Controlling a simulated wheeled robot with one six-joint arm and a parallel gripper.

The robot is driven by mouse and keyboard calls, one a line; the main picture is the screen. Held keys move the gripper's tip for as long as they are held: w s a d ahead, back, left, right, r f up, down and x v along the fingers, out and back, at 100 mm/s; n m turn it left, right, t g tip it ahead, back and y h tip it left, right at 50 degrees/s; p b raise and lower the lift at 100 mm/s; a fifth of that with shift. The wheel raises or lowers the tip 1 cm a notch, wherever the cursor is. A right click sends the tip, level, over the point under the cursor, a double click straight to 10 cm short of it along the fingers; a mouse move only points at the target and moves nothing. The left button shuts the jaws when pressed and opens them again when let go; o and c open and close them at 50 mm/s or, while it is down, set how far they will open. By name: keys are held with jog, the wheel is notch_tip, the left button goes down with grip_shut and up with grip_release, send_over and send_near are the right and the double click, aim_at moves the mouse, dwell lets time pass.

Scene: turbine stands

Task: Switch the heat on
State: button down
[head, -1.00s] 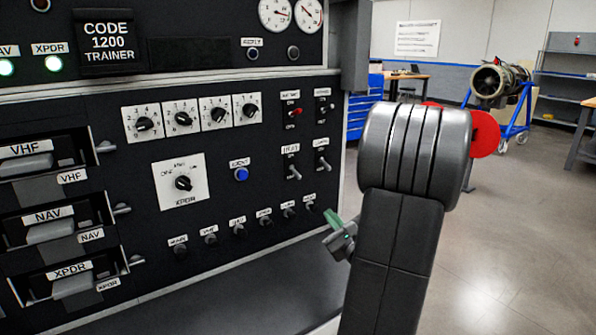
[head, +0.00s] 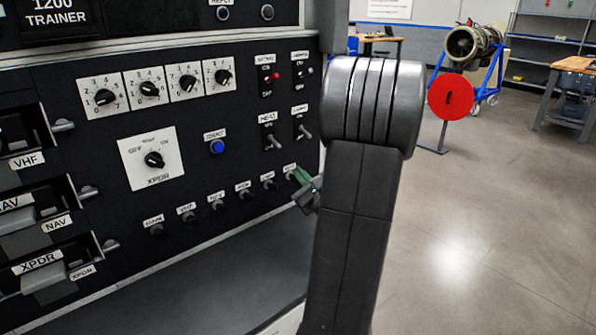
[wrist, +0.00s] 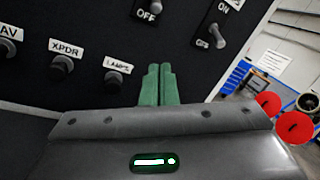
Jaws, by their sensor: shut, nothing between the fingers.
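The heat switch (head: 274,141) is a small metal toggle on the black panel in the head view, under a white HEAT label. Its lever points down, toward the OFF end. In the wrist view what seems to be its lever (wrist: 155,4) shows at the top edge beside an OFF label. My gripper (head: 298,174) has green fingers pressed together, with nothing between them. It is below and right of the heat switch, in front of the lower knob row. In the wrist view the shut fingers (wrist: 157,70) are below the OFF label and show no contact with the switch.
Another toggle (head: 303,131) is just right of the heat switch, lever down. A red-tipped toggle (head: 270,77) is above. A row of knobs (head: 217,206) runs below, with a blue button (head: 217,147) to the left. Open floor lies right of my arm.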

aim_at(275, 143)
jog(key=x, duration=0.7)
jog(key=shift+w+a+r+p, duration=0.1)
jog(key=shift+w+a+p, duration=0.15)
jog(key=shift+p, duration=0.15)
jog(key=s+r, duration=0.2)
jog(key=r, duration=0.1)
jog(key=shift+s+a+p, duration=0.2)
jog(key=shift+s+p, duration=0.05)
jog(key=shift+p, duration=0.1)
jog(key=shift+r, duration=0.1)
jog(key=shift+r+p, duration=0.15)
jog(key=shift+p, duration=0.55)
